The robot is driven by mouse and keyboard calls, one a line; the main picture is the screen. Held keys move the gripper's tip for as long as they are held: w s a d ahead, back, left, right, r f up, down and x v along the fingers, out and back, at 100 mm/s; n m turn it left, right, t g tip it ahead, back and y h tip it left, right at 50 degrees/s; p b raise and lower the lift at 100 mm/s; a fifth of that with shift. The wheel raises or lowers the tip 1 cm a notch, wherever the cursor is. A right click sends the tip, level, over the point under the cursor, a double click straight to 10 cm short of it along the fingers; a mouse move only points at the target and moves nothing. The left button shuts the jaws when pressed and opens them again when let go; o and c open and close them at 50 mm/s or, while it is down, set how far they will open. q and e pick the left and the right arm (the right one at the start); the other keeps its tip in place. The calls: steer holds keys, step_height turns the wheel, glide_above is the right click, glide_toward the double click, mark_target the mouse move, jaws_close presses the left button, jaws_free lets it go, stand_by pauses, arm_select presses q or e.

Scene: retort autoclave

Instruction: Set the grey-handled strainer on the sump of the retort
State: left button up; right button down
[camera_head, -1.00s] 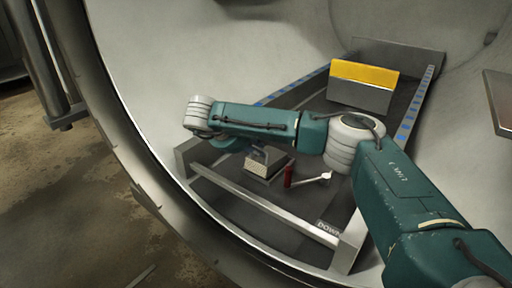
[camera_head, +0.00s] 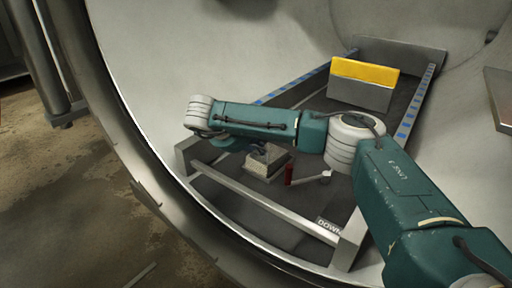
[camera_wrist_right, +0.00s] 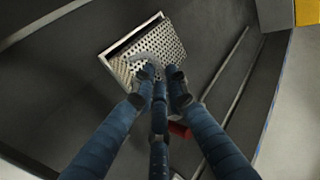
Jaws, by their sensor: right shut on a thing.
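The strainer is a small box-shaped metal piece with a perforated face (camera_head: 267,164). It is inside the retort, low near the front of the dark bed. In the right wrist view its perforated plate (camera_wrist_right: 150,48) lies just beyond my fingertips, with part of the curved grey handle (camera_wrist_right: 146,72) showing at them. My right gripper (camera_head: 259,151) is shut on this handle; it also shows in the right wrist view (camera_wrist_right: 158,80). I cannot tell whether the strainer touches the floor. The sump is not distinguishable and may be hidden under the strainer or my arm. My left gripper is not in view.
A red piece (camera_head: 288,175) with a pale bar stands close right of the strainer. A metal front rail (camera_head: 265,205) marked "DOWN" crosses the bed. A yellow-topped grey block (camera_head: 363,85) stands at the back. Blue-marked side rails (camera_head: 408,120) border the bed.

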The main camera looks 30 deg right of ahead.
steer(key=c, duration=2)
jaws_free()
steer(key=shift+s+f, duration=0.15)
steer(key=shift+f, duration=0.25)
steer(key=o, duration=0.3)
steer(key=shift+f, duration=0.1)
steer(key=shift+o, duration=0.2)
